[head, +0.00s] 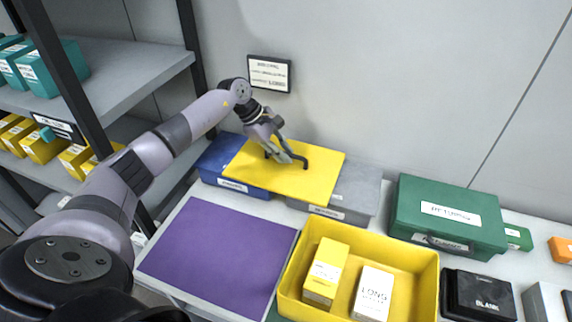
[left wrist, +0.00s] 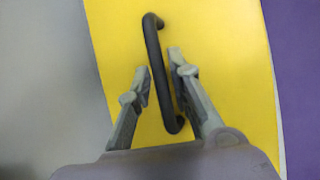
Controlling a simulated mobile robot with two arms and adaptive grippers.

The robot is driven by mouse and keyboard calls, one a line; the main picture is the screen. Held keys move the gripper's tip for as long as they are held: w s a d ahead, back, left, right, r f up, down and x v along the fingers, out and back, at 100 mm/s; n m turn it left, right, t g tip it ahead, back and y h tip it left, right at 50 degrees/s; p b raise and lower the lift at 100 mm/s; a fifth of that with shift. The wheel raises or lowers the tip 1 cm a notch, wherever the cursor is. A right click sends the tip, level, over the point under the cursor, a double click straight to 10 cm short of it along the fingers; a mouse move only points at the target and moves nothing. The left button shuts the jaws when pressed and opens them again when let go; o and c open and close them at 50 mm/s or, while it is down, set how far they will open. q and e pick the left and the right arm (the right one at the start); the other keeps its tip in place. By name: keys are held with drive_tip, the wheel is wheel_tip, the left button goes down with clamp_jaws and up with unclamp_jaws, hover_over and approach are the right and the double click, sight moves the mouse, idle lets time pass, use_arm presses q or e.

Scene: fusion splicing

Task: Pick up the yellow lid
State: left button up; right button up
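The yellow lid (head: 314,178) lies flat across the blue box (head: 212,163) and the grey box (head: 357,193) at the back of the table. A black bar handle (head: 304,160) stands on its top. My left gripper (head: 287,158) is at the handle. In the left wrist view the lid (left wrist: 235,60) fills the middle, and the handle (left wrist: 155,50) runs between the two fingers of my left gripper (left wrist: 161,72). The fingers are apart, with a gap to the handle visible on the right side. My right gripper is not in view.
A yellow bin (head: 430,268) holds a yellow carton (head: 326,273) and a white carton (head: 373,292). A purple mat (head: 218,250) lies empty at left. A green case (head: 450,214) and a black box (head: 482,294) stand right. A shelf (head: 150,68) rises at left; a sign (head: 269,73) hangs behind.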

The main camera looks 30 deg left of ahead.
use_arm(q)
clamp_jaws()
drive_tip(key=shift+r, duration=0.1)
idle(0.6)
